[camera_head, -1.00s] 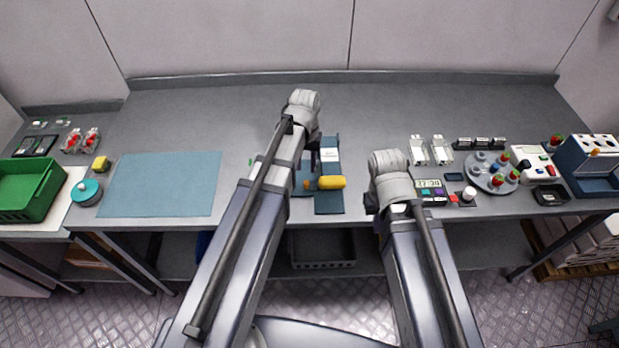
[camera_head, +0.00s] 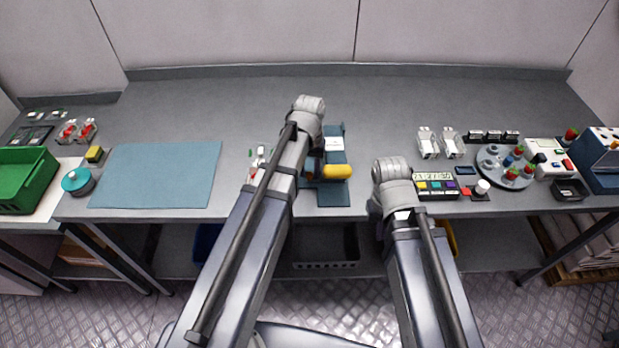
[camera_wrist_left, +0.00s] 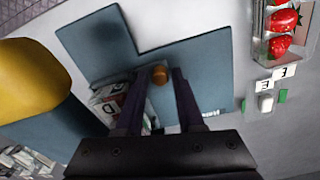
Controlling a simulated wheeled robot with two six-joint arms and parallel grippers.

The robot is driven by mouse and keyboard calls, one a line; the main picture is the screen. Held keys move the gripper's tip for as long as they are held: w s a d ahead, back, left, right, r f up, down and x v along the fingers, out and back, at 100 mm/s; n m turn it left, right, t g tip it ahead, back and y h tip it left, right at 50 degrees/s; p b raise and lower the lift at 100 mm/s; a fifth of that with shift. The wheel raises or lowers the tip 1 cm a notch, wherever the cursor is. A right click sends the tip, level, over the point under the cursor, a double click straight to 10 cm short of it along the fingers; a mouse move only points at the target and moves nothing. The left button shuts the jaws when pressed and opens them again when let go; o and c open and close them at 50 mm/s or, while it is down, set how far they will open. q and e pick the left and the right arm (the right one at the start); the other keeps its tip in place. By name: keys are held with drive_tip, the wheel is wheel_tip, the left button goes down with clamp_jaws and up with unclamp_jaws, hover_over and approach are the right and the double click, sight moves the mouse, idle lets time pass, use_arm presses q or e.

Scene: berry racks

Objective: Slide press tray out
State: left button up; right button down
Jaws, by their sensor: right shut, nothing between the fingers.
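The press is a blue-teal base plate (camera_head: 328,197) with a thick yellow handle (camera_head: 337,172), at the middle of the bench. In the left wrist view the yellow handle (camera_wrist_left: 30,85) is large at the left and the blue base (camera_wrist_left: 205,60) lies below the gripper. A small brown-orange knob (camera_wrist_left: 159,75) shows between the fingertips of my left gripper (camera_wrist_left: 160,82). The fingers are apart, with gaps beside the knob; contact cannot be told. The tray itself is not clearly distinguishable. My right gripper (camera_head: 376,208) is shut, mostly hidden by its arm, right of the press.
A clear pack of strawberries (camera_wrist_left: 283,30) and small label tiles (camera_wrist_left: 280,77) lie beside the press. A blue mat (camera_head: 157,175) and green crate (camera_head: 25,180) are left. The back bench is clear.

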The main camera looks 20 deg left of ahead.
use_arm(q)
drive_tip(key=shift+f, duration=0.25)
clamp_jaws()
drive_tip(key=shift+a, duration=0.1)
idle(1.2)
